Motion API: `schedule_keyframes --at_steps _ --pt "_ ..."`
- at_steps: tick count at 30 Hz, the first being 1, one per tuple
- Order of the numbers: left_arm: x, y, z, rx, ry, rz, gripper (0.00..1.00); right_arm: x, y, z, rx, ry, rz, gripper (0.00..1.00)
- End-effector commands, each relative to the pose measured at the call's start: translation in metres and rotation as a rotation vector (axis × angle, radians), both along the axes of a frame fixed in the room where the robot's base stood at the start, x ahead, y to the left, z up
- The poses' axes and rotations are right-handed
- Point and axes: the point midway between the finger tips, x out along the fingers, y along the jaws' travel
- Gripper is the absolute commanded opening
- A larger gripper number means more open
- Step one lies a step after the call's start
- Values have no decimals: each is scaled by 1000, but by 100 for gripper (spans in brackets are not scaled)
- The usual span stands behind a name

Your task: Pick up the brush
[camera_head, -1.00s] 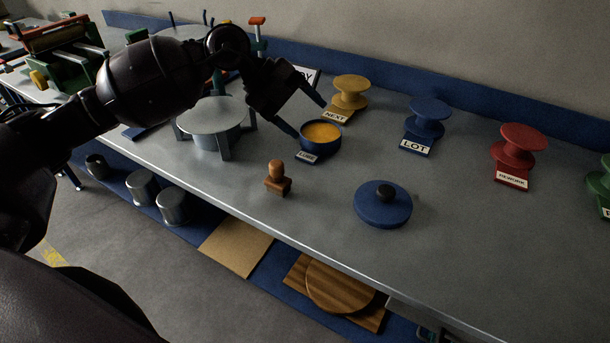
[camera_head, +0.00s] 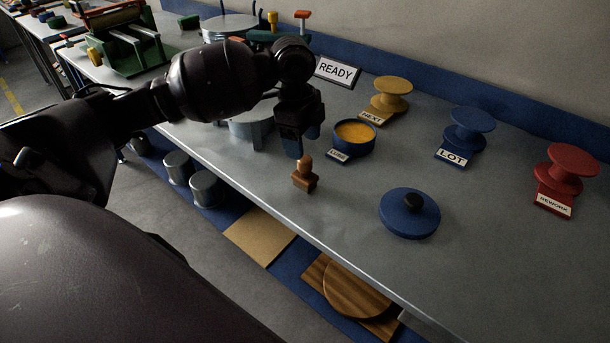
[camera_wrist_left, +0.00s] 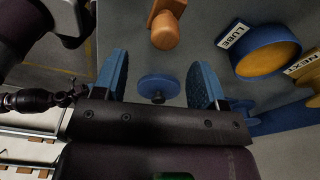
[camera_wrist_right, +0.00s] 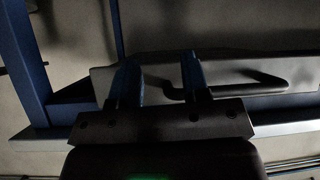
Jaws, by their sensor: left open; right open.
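A small brown wooden piece (camera_head: 305,174), a rounded knob on a block, stands upright on the grey table near its front edge. It may be the brush; no bristles show. It also appears at the top of the left wrist view (camera_wrist_left: 164,30), beyond the fingertips. My left gripper (camera_head: 299,150) is open, pointing down just above and behind the wooden piece, with nothing between its blue fingers (camera_wrist_left: 160,78). My right gripper (camera_wrist_right: 160,78) shows only in its wrist view, open and empty.
A blue pot of yellow stuff (camera_head: 355,137) with a LUBE label stands right of my left gripper. A blue lid (camera_head: 408,214) lies farther right. Yellow (camera_head: 390,97), blue (camera_head: 468,130) and red (camera_head: 565,170) spools line the back. A grey round stand (camera_head: 250,130) is partly hidden behind my left gripper.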

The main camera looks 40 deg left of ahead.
Motion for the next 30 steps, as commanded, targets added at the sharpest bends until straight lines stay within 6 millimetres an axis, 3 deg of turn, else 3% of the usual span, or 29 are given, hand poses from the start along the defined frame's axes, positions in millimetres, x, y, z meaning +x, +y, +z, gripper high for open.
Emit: schedule_keyframes --at_steps 3,11,21,28,30 --pt "0 -3 -18 -3 1 -1 65 -5 -1 -5 0 11 -2 43" --pt "2 -2 -34 -1 1 0 65 -8 -1 -8 0 19 -4 43" --pt "5 -3 -75 -2 1 -1 65 -4 -1 -12 -1 16 -1 43" --pt "5 -3 -77 -1 -1 -2 65 1 0 -10 -1 8 1 43" --pt "5 -3 -77 -1 -1 -2 57 0 0 -10 -1 8 1 43"
